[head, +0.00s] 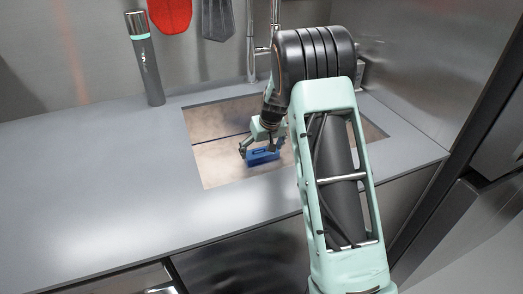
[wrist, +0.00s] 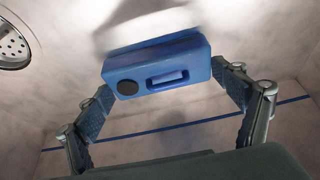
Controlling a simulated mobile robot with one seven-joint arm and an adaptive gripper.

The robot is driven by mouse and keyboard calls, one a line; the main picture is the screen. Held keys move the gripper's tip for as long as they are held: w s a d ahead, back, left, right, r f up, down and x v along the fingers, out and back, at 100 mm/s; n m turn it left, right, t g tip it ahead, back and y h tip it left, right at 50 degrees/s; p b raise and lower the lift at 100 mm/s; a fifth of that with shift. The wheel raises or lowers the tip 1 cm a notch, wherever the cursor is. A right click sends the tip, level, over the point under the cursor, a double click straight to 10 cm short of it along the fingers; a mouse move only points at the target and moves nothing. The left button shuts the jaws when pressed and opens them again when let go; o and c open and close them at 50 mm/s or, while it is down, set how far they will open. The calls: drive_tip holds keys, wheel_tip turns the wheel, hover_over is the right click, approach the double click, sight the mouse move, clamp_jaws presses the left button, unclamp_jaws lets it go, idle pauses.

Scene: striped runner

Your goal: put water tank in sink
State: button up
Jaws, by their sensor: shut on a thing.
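The water tank is a blue box with a black round cap and a handle slot. In the wrist view the water tank (wrist: 160,68) lies between the two fingers of my gripper (wrist: 168,95), which is shut on it. In the head view the water tank (head: 262,156) shows at my gripper (head: 265,148), within the outline of the sink (head: 215,165). The sink has pale, blotchy walls, and its drain (wrist: 14,46) shows at the left of the wrist view. I cannot tell whether the tank touches the sink floor. My arm hides the right part of the sink.
A dark grey bottle (head: 145,60) stands on the grey counter (head: 90,190) left of the sink. A faucet (head: 251,45) rises behind the sink. Red (head: 170,12) and grey (head: 217,18) utensils hang on the back wall.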

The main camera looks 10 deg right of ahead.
drive_tip(key=o, duration=0.9)
drive_tip(key=shift+f, duration=0.15)
drive_tip(key=shift+c, duration=0.2)
drive_tip(key=o, duration=0.3)
drive_tip(key=shift+r, duration=0.35)
drive_tip(key=p+v, duration=0.1)
drive_tip(key=v, duration=1)
drive_tip(key=shift+s+r, duration=0.15)
drive_tip(key=shift+r, duration=0.25)
drive_tip(key=shift+d, duration=0.1)
